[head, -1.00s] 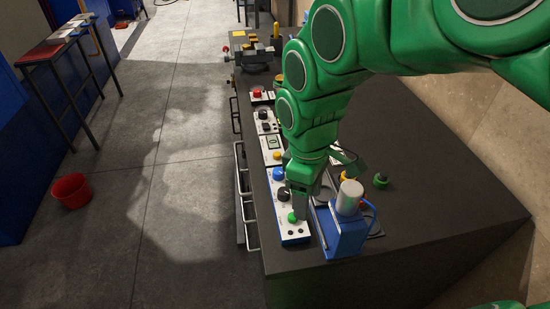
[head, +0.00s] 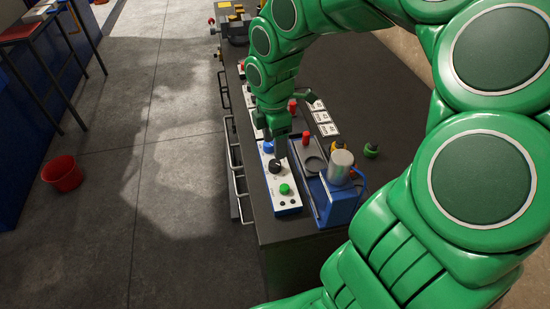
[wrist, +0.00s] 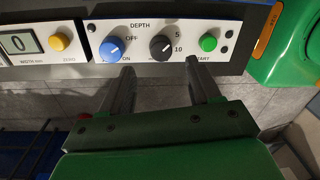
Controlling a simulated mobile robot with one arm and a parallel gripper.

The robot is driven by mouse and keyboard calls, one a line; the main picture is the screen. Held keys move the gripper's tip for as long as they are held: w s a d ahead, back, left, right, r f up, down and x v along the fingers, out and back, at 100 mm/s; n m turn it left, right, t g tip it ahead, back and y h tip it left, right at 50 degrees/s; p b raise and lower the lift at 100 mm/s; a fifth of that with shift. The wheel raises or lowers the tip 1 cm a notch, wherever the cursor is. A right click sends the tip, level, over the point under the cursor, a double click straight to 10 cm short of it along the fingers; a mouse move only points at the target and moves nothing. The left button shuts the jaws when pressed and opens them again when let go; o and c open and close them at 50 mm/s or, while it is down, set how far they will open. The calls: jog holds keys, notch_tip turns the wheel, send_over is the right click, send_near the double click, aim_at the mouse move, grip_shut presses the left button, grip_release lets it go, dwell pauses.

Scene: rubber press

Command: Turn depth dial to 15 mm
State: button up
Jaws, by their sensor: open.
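The depth dial is a black round knob on the white control panel. It shows in the wrist view (wrist: 161,47), with the marks 5 and 10 at its right, and in the head view (head: 274,167). Its pale pointer mark is too small to read exactly. My gripper (head: 281,156) is at the panel by the dial in the head view. In the wrist view my gripper's fingers (wrist: 160,70) are spread, open and empty, below the dial and either side of it. I see no contact with the dial.
A blue ON/OFF knob (wrist: 112,48) sits left of the dial, and a green START button (wrist: 208,43) right of it. A blue press with a silver cylinder (head: 341,163) stands close beside the panel. The bench's front right surface is clear.

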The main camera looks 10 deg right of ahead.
aim_at(275, 162)
jog(key=f, duration=0.6)
jog(key=shift+s+f, duration=0.2)
jog(key=shift+f, duration=0.05)
jog(key=c, duration=1)
